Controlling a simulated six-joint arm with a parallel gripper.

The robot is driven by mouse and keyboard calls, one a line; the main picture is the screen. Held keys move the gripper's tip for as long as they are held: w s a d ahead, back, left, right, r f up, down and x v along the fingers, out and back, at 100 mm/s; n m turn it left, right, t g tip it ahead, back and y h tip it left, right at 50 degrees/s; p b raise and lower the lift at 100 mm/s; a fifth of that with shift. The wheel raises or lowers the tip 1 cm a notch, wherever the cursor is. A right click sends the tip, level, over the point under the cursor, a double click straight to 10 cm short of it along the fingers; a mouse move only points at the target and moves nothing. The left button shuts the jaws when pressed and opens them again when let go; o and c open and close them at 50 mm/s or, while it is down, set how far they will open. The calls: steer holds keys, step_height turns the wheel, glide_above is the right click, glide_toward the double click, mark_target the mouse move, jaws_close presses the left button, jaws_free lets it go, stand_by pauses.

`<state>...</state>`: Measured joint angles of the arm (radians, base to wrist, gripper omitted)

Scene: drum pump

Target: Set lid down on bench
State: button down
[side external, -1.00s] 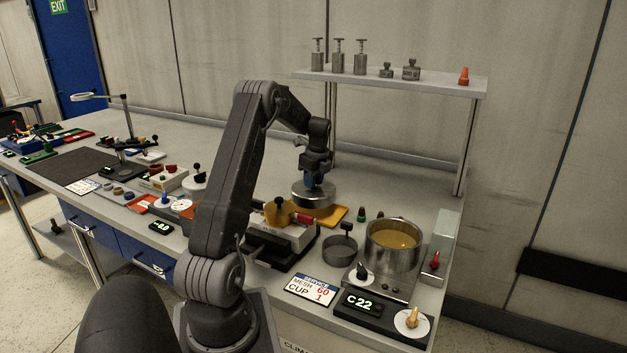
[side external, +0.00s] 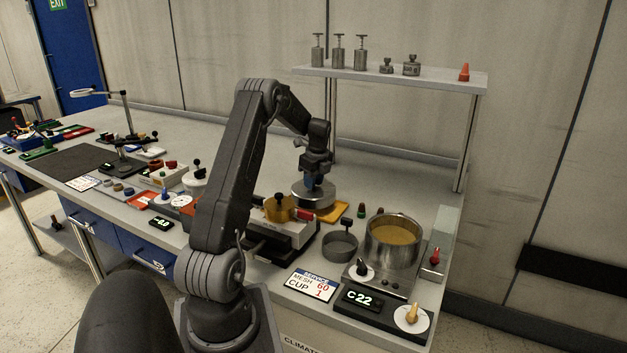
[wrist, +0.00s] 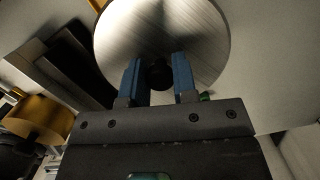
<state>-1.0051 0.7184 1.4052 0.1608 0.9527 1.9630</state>
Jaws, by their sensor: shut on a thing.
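The lid (side external: 314,199) is a round, brushed grey metal disc with a dark knob. In the wrist view the lid (wrist: 206,40) fills the top middle. My gripper (side external: 314,181) is shut on the lid's knob, and its two blue fingers (wrist: 158,72) stand either side of it. The lid is roughly level, low over the bench (side external: 384,184) behind the brass cup and near a yellow tray. I cannot tell whether its underside touches the bench.
A brass cup (side external: 279,208) stands in front of the lid. A yellow tray (side external: 334,212) lies beside it. An open steel pot of yellowish contents (side external: 392,235) and a grey sieve pan (side external: 340,246) stand to the right. A shelf (side external: 400,78) rises behind. The bench behind right is clear.

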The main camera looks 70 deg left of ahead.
steer(key=shift+f, duration=1.15)
stand_by(1.1)
jaws_free()
stand_by(1.0)
steer(key=shift+r, duration=4)
